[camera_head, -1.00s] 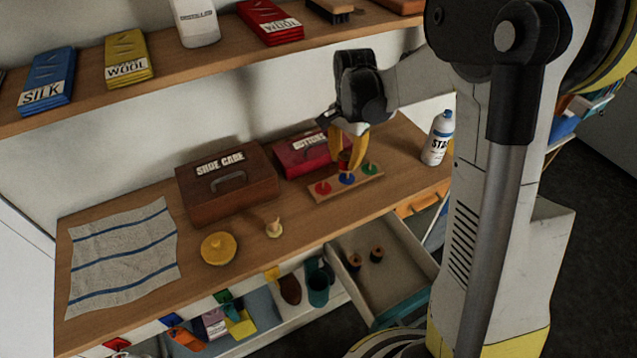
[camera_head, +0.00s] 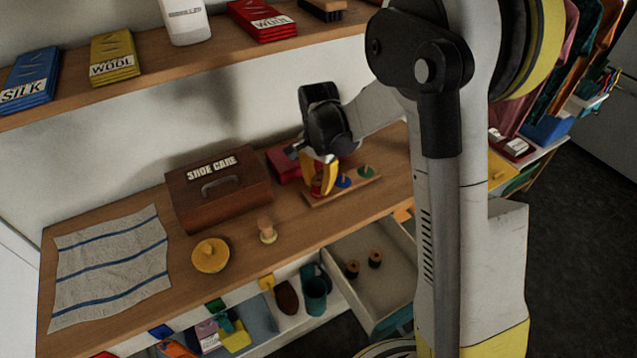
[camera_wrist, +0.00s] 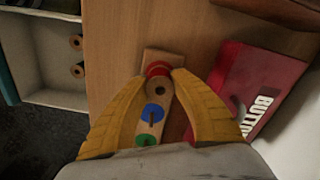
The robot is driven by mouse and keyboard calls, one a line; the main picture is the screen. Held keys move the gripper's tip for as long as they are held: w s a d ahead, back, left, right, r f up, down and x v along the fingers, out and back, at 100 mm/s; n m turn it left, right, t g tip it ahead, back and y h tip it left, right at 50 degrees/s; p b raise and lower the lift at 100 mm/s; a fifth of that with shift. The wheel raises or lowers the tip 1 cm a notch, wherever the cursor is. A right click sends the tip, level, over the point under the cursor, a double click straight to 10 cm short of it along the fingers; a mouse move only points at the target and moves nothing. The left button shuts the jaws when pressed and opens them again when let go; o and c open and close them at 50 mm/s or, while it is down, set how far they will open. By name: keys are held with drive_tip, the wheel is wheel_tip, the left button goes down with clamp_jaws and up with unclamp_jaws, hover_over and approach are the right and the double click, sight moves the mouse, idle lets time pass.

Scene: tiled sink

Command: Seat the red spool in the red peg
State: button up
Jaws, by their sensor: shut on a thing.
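My gripper (camera_head: 322,186) is at the left end of the wooden peg board (camera_head: 345,192), over the red peg's place. Its yellow fingers are shut on the red spool (camera_wrist: 158,69), which shows between the fingertips in the wrist view. The spool's pale wooden end with a dark hole is visible there. The red peg is hidden by the spool and fingers. The blue peg (camera_wrist: 152,113) and green peg (camera_wrist: 146,139) stand bare on the board. I cannot tell whether the spool is around the red peg or just above it.
The brown shoe care box (camera_head: 218,190) stands left of the gripper, and the red button box (camera_wrist: 258,85) is close behind the board. A yellow disc (camera_head: 210,254) and a small wooden piece (camera_head: 267,231) lie in front. An open drawer (camera_head: 375,285) holds dark spools.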

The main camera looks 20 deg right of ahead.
sight(319, 183)
drive_tip(key=o, duration=0.9)
drive_tip(key=shift+f, duration=0.15)
wheel_tip(319, 183, up, 12)
drive_tip(key=p, duration=0.4)
drive_tip(key=s+r+n+t, duration=0.2)
drive_tip(key=s+r+n, duration=0.1)
drive_tip(key=s, duration=0.3)
drive_tip(key=s+r+n+t, duration=0.2)
drive_tip(key=s+r+n, duration=0.1)
drive_tip(key=s, duration=0.4)
drive_tip(key=s+r+n+t, duration=0.3)
drive_tip(key=s+n, duration=0.2)
drive_tip(key=s, duration=0.2)
drive_tip(key=shift+r, duration=0.1)
